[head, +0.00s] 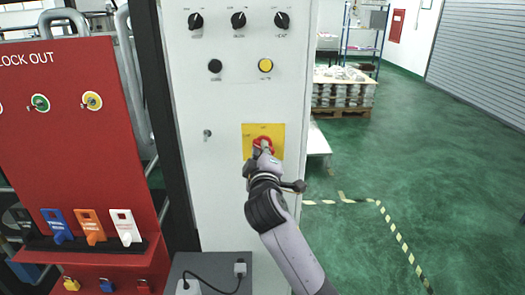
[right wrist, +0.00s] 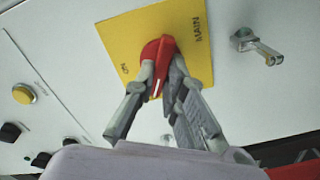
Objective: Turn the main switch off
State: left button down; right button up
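The main switch is a red rotary knob (head: 262,141) on a yellow plate (head: 249,130), on the front of a light grey cabinet. In the right wrist view the red knob (right wrist: 157,50) sits on the yellow plate (right wrist: 125,35), with "MAIN" printed to its right and a short label, seemingly "ON", to its left. A pale line marks the knob's handle. My right gripper (head: 262,154) is at the knob. In the right wrist view the fingers of my right gripper (right wrist: 161,76) lie on both sides of the handle and appear closed on it. My left gripper is not in view.
Above the switch are black selector knobs (head: 238,20) and a yellow button (head: 265,65). A keyed lock (head: 207,133) sits left of the plate. A red lockout board (head: 75,130) with coloured tags stands left. A grey box (head: 215,268) is below. Green floor lies open right.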

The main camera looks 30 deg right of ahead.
jog(key=o, duration=0.4)
jog(key=v, duration=1.2)
dwell(0.3)
